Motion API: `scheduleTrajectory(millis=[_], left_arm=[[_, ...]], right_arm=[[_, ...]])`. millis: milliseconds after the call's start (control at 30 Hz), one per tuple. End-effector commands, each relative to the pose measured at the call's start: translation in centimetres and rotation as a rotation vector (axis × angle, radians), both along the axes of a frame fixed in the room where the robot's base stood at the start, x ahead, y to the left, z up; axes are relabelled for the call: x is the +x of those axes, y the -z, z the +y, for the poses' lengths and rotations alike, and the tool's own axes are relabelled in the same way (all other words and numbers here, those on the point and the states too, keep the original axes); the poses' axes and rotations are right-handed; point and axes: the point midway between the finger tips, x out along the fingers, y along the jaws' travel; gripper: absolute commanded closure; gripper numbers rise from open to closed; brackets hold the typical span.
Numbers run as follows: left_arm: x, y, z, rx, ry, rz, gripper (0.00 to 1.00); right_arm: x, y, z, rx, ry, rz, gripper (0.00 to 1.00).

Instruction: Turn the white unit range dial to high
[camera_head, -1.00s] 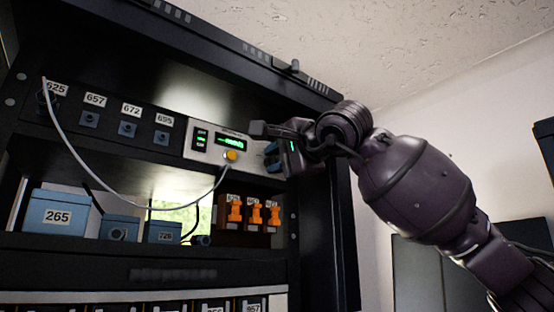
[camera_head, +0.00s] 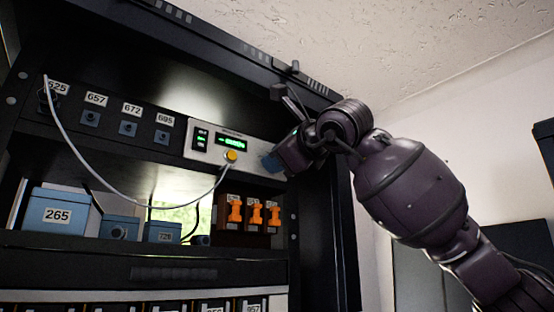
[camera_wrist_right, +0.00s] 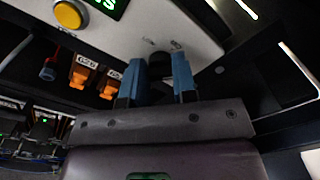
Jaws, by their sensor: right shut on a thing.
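My right gripper (camera_head: 270,161) is at the unit's right end and hides the dial in the head view. In the wrist view its blue fingers (camera_wrist_right: 162,68) are shut on a dark dial (camera_wrist_right: 160,61), mostly hidden between them. The dial's setting cannot be read. My left gripper is out of view.
A grey cable (camera_head: 110,187) loops from the socket labelled 625 to near the white unit. Orange plugs (camera_head: 255,213) in a brown holder and blue boxes (camera_head: 60,213) stand on the shelf below. The rack's right side post (camera_head: 340,235) is close to my right arm.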

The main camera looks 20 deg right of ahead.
Motion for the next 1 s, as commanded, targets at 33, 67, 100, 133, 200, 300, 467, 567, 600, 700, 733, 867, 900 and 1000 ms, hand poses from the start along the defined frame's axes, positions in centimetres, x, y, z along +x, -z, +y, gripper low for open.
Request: scheduleTrajectory(millis=[33, 67, 100, 133, 200, 300, 467, 567, 600, 700, 733, 867, 900, 1000], left_arm=[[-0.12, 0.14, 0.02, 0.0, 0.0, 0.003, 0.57], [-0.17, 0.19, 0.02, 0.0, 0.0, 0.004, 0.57], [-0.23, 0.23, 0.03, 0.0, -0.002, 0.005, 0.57], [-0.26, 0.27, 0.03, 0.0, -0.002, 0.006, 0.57], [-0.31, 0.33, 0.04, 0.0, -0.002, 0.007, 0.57], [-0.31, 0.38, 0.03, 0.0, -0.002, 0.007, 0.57], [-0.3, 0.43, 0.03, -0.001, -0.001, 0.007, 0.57], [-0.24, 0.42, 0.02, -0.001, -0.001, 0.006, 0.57], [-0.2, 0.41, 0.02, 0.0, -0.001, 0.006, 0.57], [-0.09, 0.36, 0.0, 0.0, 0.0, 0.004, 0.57], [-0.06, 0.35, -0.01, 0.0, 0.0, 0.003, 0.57], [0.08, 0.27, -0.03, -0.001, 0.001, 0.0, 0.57], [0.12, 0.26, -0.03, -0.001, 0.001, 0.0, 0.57], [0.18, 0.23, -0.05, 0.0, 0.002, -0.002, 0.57]], right_arm=[[0.08, 0.14, 0.05, 0.035, -0.001, 0.016, 0.98], [0.08, 0.14, 0.06, 0.057, -0.001, 0.024, 0.98], [0.08, 0.14, 0.06, 0.086, -0.001, 0.034, 0.98], [0.09, 0.13, 0.05, 0.107, -0.001, 0.042, 0.98], [0.09, 0.11, 0.04, 0.152, -0.001, 0.058, 0.98], [0.08, 0.09, 0.0, 0.208, -0.001, 0.078, 0.98], [0.08, 0.06, -0.04, 0.27, -0.001, 0.102, 0.98], [0.09, 0.06, -0.05, 0.296, 0.0, 0.11, 0.98], [0.09, 0.06, -0.05, 0.303, -0.001, 0.114, 0.98], [0.1, 0.05, -0.06, 0.315, 0.001, 0.118, 0.97], [0.1, 0.05, -0.06, 0.317, 0.001, 0.119, 0.97], [0.09, 0.04, -0.05, 0.322, -0.001, 0.121, 0.97], [0.09, 0.04, -0.05, 0.322, -0.001, 0.121, 0.97], [0.09, 0.04, -0.05, 0.322, -0.001, 0.121, 0.97]])
